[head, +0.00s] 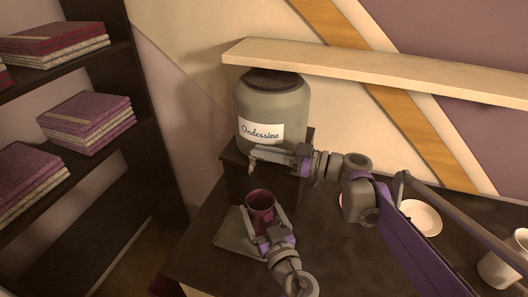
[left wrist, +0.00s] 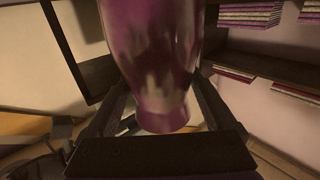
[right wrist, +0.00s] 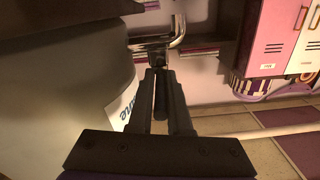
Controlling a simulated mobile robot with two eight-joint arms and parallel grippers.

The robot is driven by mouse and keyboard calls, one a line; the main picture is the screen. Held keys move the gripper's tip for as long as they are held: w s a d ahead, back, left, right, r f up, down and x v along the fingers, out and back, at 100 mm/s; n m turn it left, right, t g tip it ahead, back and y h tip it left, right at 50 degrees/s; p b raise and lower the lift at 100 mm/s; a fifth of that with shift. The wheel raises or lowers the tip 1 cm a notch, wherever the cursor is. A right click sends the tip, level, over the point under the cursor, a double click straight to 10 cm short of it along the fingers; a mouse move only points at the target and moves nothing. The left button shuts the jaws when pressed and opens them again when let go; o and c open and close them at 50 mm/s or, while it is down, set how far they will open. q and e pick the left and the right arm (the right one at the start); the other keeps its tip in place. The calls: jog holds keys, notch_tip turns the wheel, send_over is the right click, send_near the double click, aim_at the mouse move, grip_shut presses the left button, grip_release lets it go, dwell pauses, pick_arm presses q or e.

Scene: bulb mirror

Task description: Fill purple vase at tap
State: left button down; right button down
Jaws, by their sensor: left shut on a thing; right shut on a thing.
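The purple vase (head: 259,200) stands upright below the tap, over the grey tray. My left gripper (head: 266,226) is shut on it, with a finger at each side. The vase also fills the upper middle of the left wrist view (left wrist: 152,55). In the right wrist view the tap's shiny pipe (right wrist: 180,28) shows beyond the fingers. I cannot see any water.
The grey tray (head: 229,238) lies on the dark table. A pale shelf board (head: 400,75) juts out above the urn. A white saucer (head: 425,217) and a white cup (head: 498,268) stand at right. A dark bookcase (head: 125,165) with stacked books is at left.

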jog(key=shift+s+a+t, duration=0.1)
jog(key=shift+t, duration=0.2)
jog(key=m+t+h, duration=0.5)
jog(key=s+a+m+t+h, duration=0.1)
jog(key=m+t+h, duration=0.1)
jog(key=t+h, duration=0.1)
jog(key=shift+a+r+m, duration=0.1)
jog(key=shift+r+m, duration=0.05)
jog(key=shift+m, duration=0.25)
jog(key=shift+s, duration=0.1)
dwell(0.3)
jog(key=c, duration=0.9)
grip_release()
